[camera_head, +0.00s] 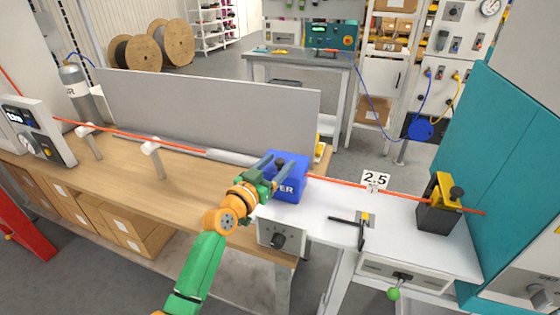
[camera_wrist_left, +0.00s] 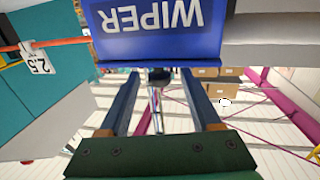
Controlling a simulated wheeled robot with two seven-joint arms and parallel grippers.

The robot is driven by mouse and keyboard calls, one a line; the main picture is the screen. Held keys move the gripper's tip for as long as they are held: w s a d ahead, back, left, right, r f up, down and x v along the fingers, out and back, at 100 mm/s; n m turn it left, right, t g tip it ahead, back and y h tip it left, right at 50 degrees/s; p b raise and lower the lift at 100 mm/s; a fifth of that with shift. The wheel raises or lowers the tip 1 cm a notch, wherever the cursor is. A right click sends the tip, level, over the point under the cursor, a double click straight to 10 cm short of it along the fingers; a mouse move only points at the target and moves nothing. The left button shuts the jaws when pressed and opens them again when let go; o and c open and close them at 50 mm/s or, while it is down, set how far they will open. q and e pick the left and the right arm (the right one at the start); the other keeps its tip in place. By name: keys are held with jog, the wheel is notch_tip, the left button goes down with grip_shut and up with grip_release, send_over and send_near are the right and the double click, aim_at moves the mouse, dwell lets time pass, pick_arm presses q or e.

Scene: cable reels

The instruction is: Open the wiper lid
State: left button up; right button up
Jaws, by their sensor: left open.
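The blue wiper box (camera_head: 291,191) sits at the left end of the white bench, with a red cable running to it from the left and leaving on the right. Its lid looks closed, with a dark knob (camera_head: 280,161) on the box. The left wrist view shows the blue WIPER face (camera_wrist_left: 155,35) close up and upside down, and the dark knob (camera_wrist_left: 158,74) beyond it. My left gripper (camera_head: 273,169) is open at the box, its fingers on either side of the knob; contact is unclear. The left wrist view also shows its two fingers apart (camera_wrist_left: 158,82). My right gripper is out of view.
A 2.5 tag (camera_head: 375,180) hangs on the cable. A black and yellow cable clamp (camera_head: 439,205) stands at the bench's right end. A black tool (camera_head: 350,224) lies on the white bench (camera_head: 320,222). A grey panel (camera_head: 205,112) stands behind the wooden bench (camera_head: 130,180).

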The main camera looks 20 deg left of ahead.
pick_arm(q)
jog(key=shift+x, duration=0.8)
jog(key=shift+s+f, duration=0.1)
jog(key=shift+f, duration=0.05)
jog(key=shift+s, duration=0.1)
grip_shut()
dwell(0.6)
